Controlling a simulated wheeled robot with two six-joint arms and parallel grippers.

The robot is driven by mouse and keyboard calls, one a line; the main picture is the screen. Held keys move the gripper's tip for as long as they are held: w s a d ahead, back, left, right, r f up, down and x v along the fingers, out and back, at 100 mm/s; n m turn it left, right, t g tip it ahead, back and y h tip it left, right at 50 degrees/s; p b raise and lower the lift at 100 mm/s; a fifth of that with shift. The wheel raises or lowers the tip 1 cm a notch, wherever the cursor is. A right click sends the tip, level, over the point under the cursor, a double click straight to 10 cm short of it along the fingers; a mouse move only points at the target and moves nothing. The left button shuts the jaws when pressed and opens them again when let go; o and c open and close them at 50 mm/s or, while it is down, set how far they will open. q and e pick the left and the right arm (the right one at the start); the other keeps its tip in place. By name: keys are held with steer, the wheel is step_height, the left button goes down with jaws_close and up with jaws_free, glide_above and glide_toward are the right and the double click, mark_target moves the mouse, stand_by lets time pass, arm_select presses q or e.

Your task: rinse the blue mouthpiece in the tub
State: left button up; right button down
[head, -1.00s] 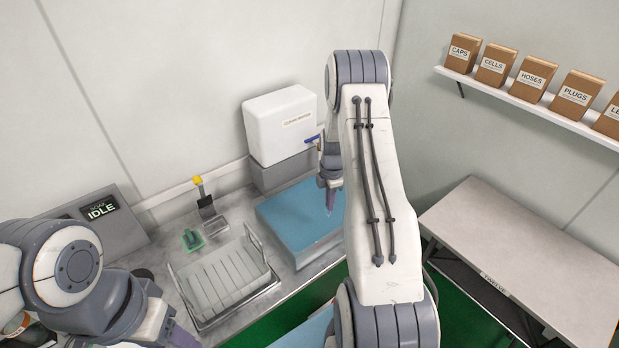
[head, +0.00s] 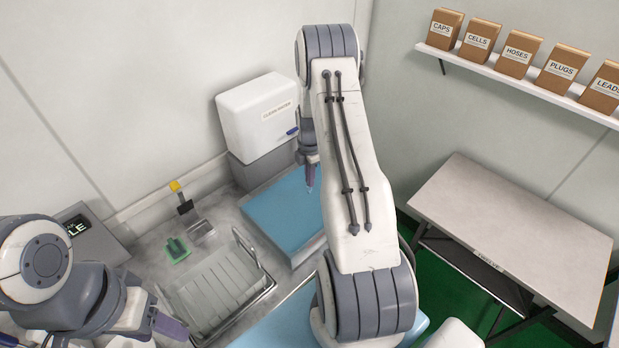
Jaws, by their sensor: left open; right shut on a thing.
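The tub (head: 280,212) appears as a blue-filled, box-shaped basin on the counter below a white water container. My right gripper (head: 311,176) points down over the tub's right part, shut on a small pale-blue thing, which I take to be the blue mouthpiece (head: 310,188). Only its tip shows below the fingers; whether it touches the water is not clear. My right arm hides the tub's right edge. My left gripper (head: 172,327) is open at the lower left, left of the wire rack, and seems empty.
The white container (head: 258,115) labelled clean water stands behind the tub. A bare table (head: 510,225) is at right, below a shelf of boxes (head: 515,55).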

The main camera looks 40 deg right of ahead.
steer(key=shift+f+b, duration=5)
steer(key=shift+f, duration=1.8)
step_height(320, 180, up, 14)
steer(key=p, duration=0.9)
